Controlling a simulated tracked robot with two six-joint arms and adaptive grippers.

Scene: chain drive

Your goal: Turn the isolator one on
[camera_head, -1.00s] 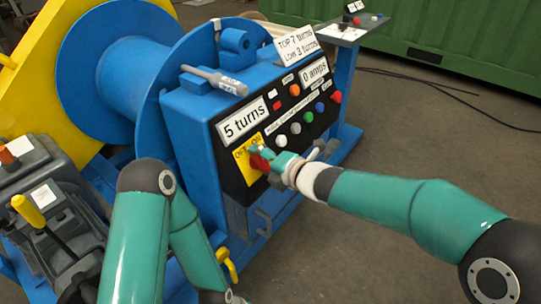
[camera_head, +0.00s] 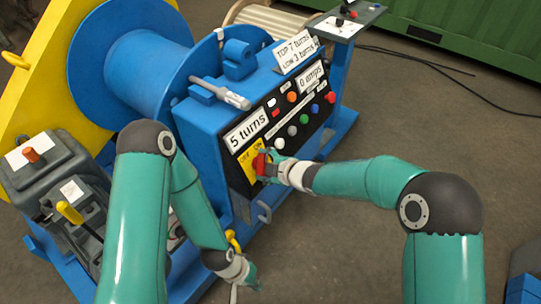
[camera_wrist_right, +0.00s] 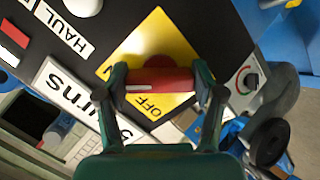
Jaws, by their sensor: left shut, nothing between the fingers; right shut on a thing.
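The isolator has a red handle (camera_wrist_right: 158,82) on a yellow plate (camera_wrist_right: 152,45) marked OFF and ON. The plate (camera_head: 246,166) is at the lower left of the black control panel in the head view. My right gripper (camera_head: 266,162) is at the handle. In the right wrist view my right gripper (camera_wrist_right: 161,86) has one finger at each end of the red handle, shut on it. My left gripper (camera_head: 246,282) is shut and empty, low in front of the blue machine.
Coloured buttons (camera_head: 292,130) and a "5 turns" display (camera_head: 248,130) sit above the isolator. A blue drum (camera_head: 135,60) stands behind. A grey lever box (camera_head: 40,165) is at left. A small pedestal panel (camera_head: 345,22) is at the back right. Floor right of the machine is mostly clear.

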